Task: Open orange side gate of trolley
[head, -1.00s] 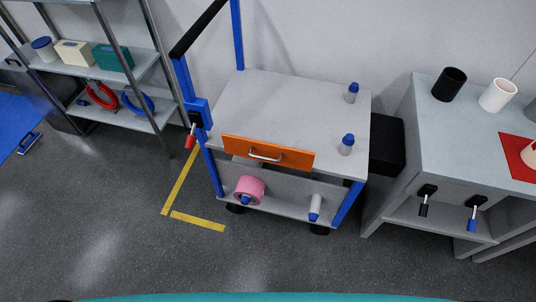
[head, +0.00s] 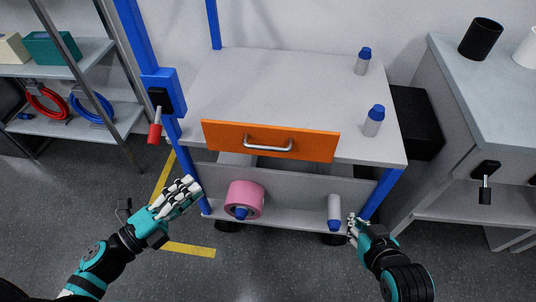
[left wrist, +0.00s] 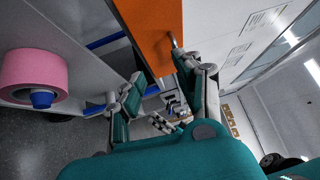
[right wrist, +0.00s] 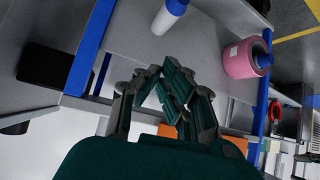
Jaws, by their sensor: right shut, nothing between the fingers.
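The orange side gate (head: 225,138) is a flat panel with a silver handle (head: 268,146), upright along the near edge of the grey trolley top (head: 270,95). The gate (left wrist: 150,30) and part of its handle (left wrist: 178,48) also show in the left wrist view. My left gripper (head: 188,188) is open and empty, below and left of the gate, apart from the handle. My right gripper (head: 354,222) is shut and empty, low by the trolley's right front corner, near a white bottle on the lower shelf. In the right wrist view, its fingers (right wrist: 170,95) are together below the bottle.
The lower shelf (head: 290,215) holds a pink roll (head: 244,198) and the white bottle (head: 334,208). Two blue-capped bottles (head: 373,122) stand on the top. A red-handled lever (head: 155,130) hangs on the blue left post. Grey cabinet (head: 460,120) at right, rack (head: 95,115) at left.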

